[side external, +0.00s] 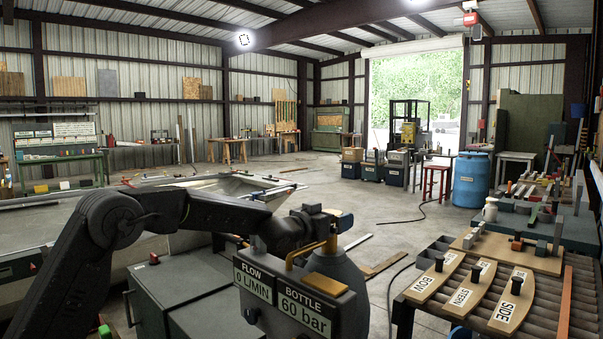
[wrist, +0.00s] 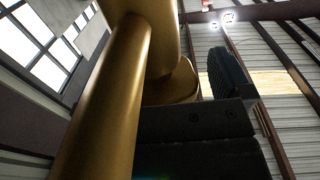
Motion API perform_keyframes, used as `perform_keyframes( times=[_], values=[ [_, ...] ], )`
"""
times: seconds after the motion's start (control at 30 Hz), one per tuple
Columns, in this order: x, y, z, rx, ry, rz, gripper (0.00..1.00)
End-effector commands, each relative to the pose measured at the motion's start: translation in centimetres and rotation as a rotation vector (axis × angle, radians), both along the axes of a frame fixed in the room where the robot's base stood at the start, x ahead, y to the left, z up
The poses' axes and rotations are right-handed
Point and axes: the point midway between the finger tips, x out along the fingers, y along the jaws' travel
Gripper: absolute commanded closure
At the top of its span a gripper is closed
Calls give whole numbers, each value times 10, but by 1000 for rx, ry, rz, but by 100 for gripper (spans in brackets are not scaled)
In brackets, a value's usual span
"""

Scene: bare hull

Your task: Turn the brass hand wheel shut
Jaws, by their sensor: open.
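A grey gas bottle (side external: 346,275) stands at the centre front of the side view, with ochre-brass fittings (side external: 325,250) at its neck. My gripper (side external: 322,222) is right at the bottle's top and hides much of the valve, so the hand wheel cannot be made out clearly there. In the wrist view a large brass stem (wrist: 105,100) fills the left half, with a rounded brass part (wrist: 172,85) beside it. One dark finger (wrist: 230,75) of my open gripper shows to the right of the brass; the other finger is hidden. I cannot tell whether the finger touches the brass.
A sign panel (side external: 300,295) in front of the bottle reads flow 0 L/MIN and bottle 60 bar. A grey cabinet (side external: 185,295) stands at left. A roller table (side external: 570,300) with labelled wooden boards is at right. The floor beyond the bottle is mostly clear.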

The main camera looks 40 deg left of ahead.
Motion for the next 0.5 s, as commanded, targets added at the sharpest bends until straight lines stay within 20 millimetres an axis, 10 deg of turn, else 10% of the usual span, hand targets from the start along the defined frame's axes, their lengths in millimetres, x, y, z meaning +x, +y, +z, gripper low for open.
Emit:
perform_keyframes(
  times=[0.5],
  values=[
    [0, -1, -1, -1, 1, 157, 3]
  ],
)
